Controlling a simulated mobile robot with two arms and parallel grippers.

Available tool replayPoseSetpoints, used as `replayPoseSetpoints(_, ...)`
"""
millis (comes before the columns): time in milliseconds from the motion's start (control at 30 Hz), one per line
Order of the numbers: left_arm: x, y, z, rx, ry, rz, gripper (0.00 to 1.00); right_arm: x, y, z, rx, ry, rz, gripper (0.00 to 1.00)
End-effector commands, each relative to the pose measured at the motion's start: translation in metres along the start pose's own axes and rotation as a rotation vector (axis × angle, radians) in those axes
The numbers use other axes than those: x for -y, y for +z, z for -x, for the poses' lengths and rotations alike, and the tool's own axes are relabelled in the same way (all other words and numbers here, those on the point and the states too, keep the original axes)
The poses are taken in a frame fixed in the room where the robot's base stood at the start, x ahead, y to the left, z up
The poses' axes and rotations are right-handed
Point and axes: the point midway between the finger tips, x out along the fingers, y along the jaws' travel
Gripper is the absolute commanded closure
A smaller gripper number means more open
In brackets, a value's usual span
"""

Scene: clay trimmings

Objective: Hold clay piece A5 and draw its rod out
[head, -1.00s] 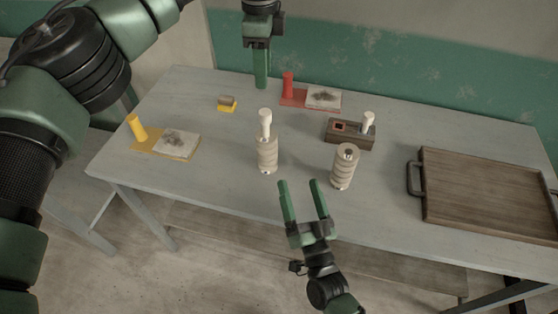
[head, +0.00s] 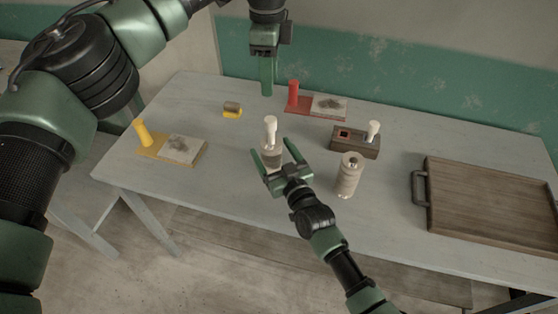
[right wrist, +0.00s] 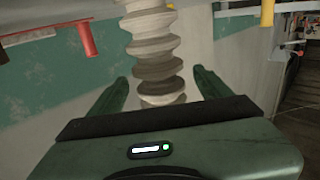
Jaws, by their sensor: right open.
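A pale ribbed clay piece (head: 271,155) stands upright on the table, with a white rod (head: 270,128) sticking out of its top. A second ribbed clay piece (head: 347,180) stands to its right, with a small light end at its top. I cannot read a label A5 on either. My right gripper (head: 270,147) is open, its fingers on either side of the left clay piece. The right wrist view shows that ribbed piece (right wrist: 152,45) between the open fingers; contact is not clear. My left gripper (head: 267,92) hangs above the table's back edge, seen edge-on, holding nothing visible.
A brown block (head: 355,146) with a white peg stands behind the right piece. A red base (head: 299,108) and a yellow base (head: 152,150) each carry a post and a pale slab. A small yellow-brown item (head: 232,111) lies at back left; a wooden tray (head: 485,200) lies right.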

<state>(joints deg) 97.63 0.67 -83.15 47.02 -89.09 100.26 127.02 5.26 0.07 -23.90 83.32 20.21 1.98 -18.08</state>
Motion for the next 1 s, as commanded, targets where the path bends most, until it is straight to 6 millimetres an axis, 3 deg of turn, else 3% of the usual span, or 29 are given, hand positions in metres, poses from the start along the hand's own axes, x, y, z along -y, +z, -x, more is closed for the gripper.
replayPoseSetpoints(133, 0.0000, -0.0001, 0.0000, 0.000, 0.000, 0.000, 0.64, 0.0004, -0.0001, -0.0109, 0.000, 0.000, -0.001, 0.21)
replayPoseSetpoints(433, 0.0000, -0.0001, 0.0001, 0.000, 0.000, 0.000, 0.64, 0.0004, -0.0003, -0.0127, -0.001, 0.000, -0.001, 0.21)
replayPoseSetpoints(700, 0.0000, -0.0001, 0.0000, 0.000, 0.000, 0.000, 0.64, 0.0002, 0.0000, -0.0124, 0.000, 0.000, -0.001, 0.96)
replayPoseSetpoints(800, 0.0000, -0.0001, 0.0000, 0.000, 0.000, 0.000, 0.61, 0.0002, 0.0000, -0.0124, 0.000, 0.000, -0.001, 1.00)
replayPoseSetpoints(867, 0.0000, -0.0001, 0.0000, 0.000, 0.000, -0.004, 0.46, 0.0002, 0.0001, -0.0123, 0.000, 0.000, -0.001, 1.00)
replayPoseSetpoints(1000, 0.0000, -0.0001, -0.0008, 0.000, 0.000, -0.081, 0.46, 0.0001, 0.0002, -0.0123, 0.000, 0.000, -0.001, 1.00)
